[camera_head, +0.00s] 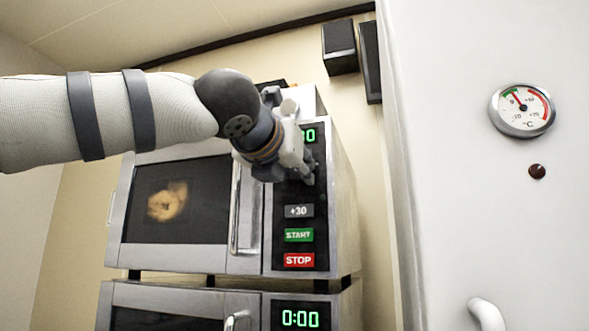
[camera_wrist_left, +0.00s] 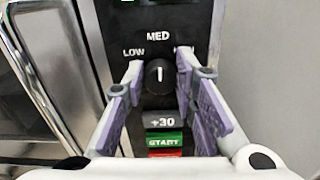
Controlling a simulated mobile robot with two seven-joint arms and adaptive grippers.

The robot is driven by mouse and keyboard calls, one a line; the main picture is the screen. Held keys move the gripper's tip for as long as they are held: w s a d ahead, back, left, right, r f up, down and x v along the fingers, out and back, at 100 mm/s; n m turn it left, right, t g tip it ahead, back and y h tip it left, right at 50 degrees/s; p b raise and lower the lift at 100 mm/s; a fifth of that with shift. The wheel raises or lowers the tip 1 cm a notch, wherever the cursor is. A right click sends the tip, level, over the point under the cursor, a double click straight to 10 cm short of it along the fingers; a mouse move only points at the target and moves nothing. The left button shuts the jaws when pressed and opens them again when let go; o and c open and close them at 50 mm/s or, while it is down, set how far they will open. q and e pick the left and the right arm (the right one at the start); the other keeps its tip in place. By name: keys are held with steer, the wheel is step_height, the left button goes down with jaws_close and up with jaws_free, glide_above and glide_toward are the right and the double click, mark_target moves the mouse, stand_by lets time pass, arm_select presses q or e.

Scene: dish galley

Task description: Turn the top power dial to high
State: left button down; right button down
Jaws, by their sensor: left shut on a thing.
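The upper oven (camera_head: 182,250) has a black control panel on its right side. In the left wrist view its round black power dial (camera_wrist_left: 158,77) shows a white pointer line that stands about upright, toward the MED label (camera_wrist_left: 158,36). The LOW label (camera_wrist_left: 133,52) is to the left; the label on the right is mostly covered by a finger. My left gripper (camera_head: 307,178) is at the panel and shut on the dial, one finger on each side of it. In the head view the gripper hides the dial. My right gripper is not in view.
Below the dial are the +30 button (camera_head: 299,211), the green START button (camera_head: 299,235) and the red STOP button (camera_head: 299,260). The door handle (camera_head: 236,215) stands out to the left. A lower oven (camera_head: 165,300) is underneath. A white cabinet (camera_head: 480,210) with a temperature gauge (camera_head: 522,110) fills the right.

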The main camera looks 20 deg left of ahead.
arm_select(q)
steer(key=m, duration=1.1)
steer(key=shift+d+f, duration=0.1)
steer(key=shift+d, duration=0.05)
steer(key=shift+m, duration=0.3)
stand_by(0.4)
steer(key=c, duration=1.3)
jaws_free()
steer(key=s, duration=1.2)
steer(key=shift+a, duration=0.25)
